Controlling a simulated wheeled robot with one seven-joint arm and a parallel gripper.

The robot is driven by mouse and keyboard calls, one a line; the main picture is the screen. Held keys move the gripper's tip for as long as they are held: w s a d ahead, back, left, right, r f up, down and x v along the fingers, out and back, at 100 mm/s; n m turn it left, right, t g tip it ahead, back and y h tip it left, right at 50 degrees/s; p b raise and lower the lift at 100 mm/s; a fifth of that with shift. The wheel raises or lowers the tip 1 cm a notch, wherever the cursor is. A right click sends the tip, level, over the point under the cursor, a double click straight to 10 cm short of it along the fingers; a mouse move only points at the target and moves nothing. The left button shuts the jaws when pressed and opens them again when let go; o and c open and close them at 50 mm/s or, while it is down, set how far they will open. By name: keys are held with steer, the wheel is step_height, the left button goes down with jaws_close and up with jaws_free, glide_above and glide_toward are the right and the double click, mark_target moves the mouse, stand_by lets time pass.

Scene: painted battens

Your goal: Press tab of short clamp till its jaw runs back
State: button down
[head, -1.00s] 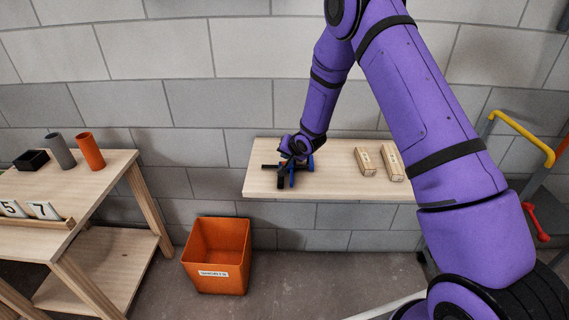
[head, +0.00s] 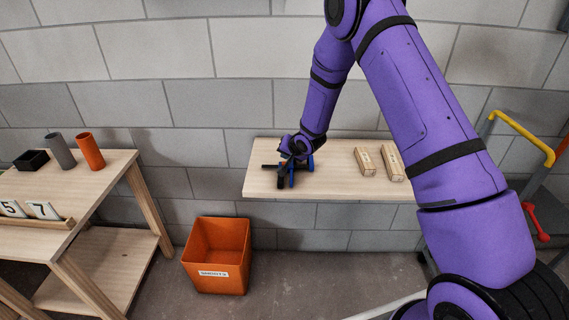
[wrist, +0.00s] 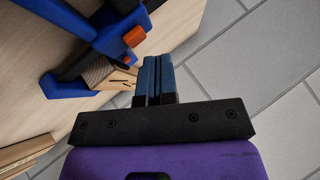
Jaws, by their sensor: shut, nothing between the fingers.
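A blue and black clamp (head: 291,178) is at the left part of the wall shelf, partly hidden by my gripper in the head view. In the wrist view the blue clamp (wrist: 66,87) fills the upper left, with orange parts, one an orange tab (wrist: 134,37). A pale wooden batten end (wrist: 112,78) shows among the clamp parts. My gripper (wrist: 158,62) has its dark blue fingers together with nothing between them. The fingertips are close beside the clamp, just below and right of the tab; I cannot tell whether they touch it.
The wooden shelf (head: 340,184) also bears two short battens (head: 365,162) and (head: 391,162) at right. An orange bin (head: 217,258) stands on the floor below. A wooden table (head: 105,170) at left holds two tubes and a black box. A yellow rail (head: 522,137) is at right.

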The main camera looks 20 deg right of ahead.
steer(key=shift+f, duration=0.15)
steer(key=shift+f, duration=0.25)
steer(key=shift+f, duration=0.45)
stand_by(0.9)
steer(key=shift+r, duration=0.85)
steer(key=shift+r, duration=2.55)
